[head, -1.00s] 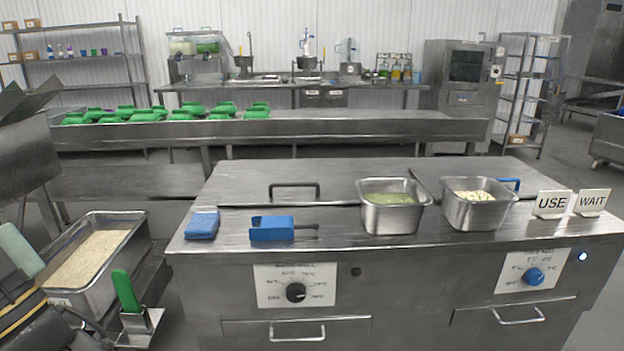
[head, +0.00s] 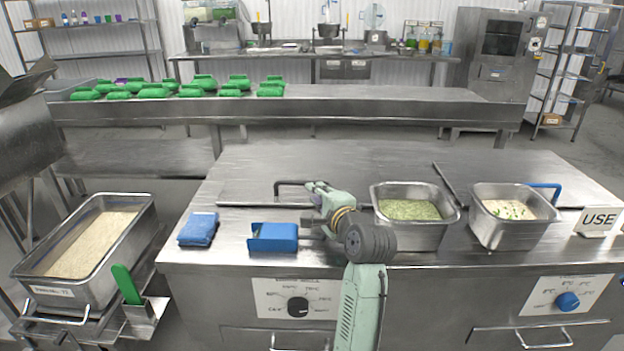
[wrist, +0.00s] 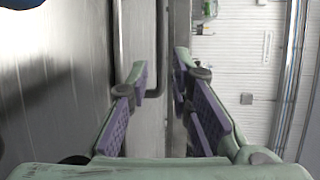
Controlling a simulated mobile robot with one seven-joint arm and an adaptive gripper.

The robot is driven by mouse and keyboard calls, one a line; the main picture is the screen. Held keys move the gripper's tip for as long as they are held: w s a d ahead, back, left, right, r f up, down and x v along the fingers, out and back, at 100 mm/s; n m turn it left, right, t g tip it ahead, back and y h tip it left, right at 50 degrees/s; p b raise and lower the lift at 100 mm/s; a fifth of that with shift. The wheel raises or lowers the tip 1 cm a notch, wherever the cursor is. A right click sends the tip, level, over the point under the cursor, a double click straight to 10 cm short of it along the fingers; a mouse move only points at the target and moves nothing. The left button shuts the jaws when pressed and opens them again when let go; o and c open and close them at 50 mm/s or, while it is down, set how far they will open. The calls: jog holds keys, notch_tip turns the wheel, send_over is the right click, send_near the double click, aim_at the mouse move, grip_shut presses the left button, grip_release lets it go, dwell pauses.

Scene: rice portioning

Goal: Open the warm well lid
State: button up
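The warm well lid (head: 250,190) is a flat steel panel on the left of the counter top, lying closed. Its black bar handle (head: 292,183) stands near its front edge. My gripper (head: 312,200) is at the right end of this handle in the head view, and the arm hides part of the lid there. In the wrist view my gripper (wrist: 158,75) has its two purple-padded fingers spread apart. The dark handle (wrist: 161,60) shows between and beyond the fingertips. I cannot tell whether either finger touches it.
A pan of green food (head: 412,230) stands close right of my gripper; a second pan (head: 512,235) stands farther right. A blue holder (head: 272,238) and blue cloth (head: 198,229) lie in front of the lid. A rice pan (head: 140,215) stands left.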

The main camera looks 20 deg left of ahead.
aim_at(304, 183)
jog(key=p+x, duration=0.2)
jog(key=x, duration=0.7)
jog(key=shift+w+a+r, duration=0.1)
jog(key=shift+c, duration=0.2)
grip_shut()
